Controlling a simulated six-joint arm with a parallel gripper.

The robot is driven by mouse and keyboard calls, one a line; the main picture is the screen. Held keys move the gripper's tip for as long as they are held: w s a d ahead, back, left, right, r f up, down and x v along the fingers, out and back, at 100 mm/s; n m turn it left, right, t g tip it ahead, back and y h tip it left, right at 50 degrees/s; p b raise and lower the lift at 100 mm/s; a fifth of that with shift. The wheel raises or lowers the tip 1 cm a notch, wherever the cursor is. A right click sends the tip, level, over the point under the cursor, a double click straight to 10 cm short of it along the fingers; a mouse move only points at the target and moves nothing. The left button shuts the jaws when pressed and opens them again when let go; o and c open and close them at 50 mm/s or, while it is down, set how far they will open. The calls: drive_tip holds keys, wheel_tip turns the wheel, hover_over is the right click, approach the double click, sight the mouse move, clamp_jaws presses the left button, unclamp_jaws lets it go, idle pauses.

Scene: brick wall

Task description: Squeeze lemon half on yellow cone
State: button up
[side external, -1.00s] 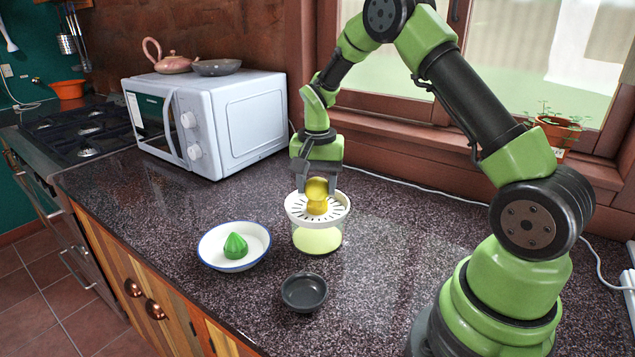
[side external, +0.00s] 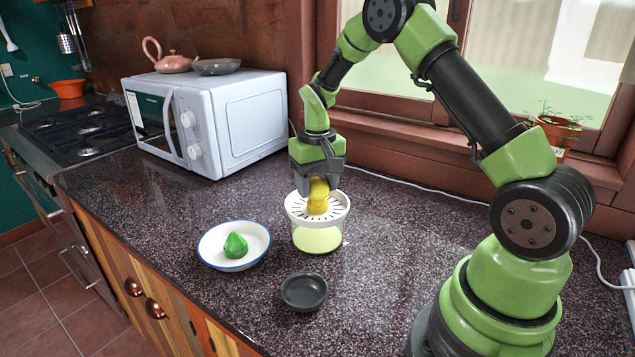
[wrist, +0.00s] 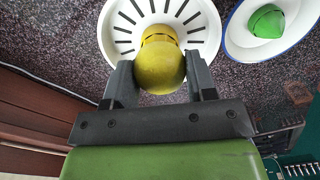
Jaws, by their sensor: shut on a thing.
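My gripper (side external: 318,185) is shut on the yellow lemon half (wrist: 160,68), which sits between its two dark fingers in the wrist view. In the side view the lemon half (side external: 319,188) is just above the yellow cone (side external: 317,206), very close to it or touching; I cannot tell which. The cone stands in the middle of the white slotted strainer (side external: 336,213) of the juicer, over a pale yellow-green bowl (side external: 317,239). In the wrist view the cone (wrist: 158,33) is mostly hidden by the lemon half.
A white blue-rimmed dish (side external: 262,235) holding a green cone (side external: 236,245) stands left of the juicer. A small dark bowl (side external: 304,291) is in front. A white microwave (side external: 245,115) stands behind left. The counter right of the juicer is clear.

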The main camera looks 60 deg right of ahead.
drive_tip(key=shift+f+n, duration=0.1)
drive_tip(key=shift+n, duration=0.2)
drive_tip(key=m, duration=0.3)
drive_tip(key=shift+m, duration=0.3)
drive_tip(key=m, duration=0.3)
drive_tip(key=shift+f, duration=0.1)
drive_tip(key=n, duration=0.3)
idle(0.3)
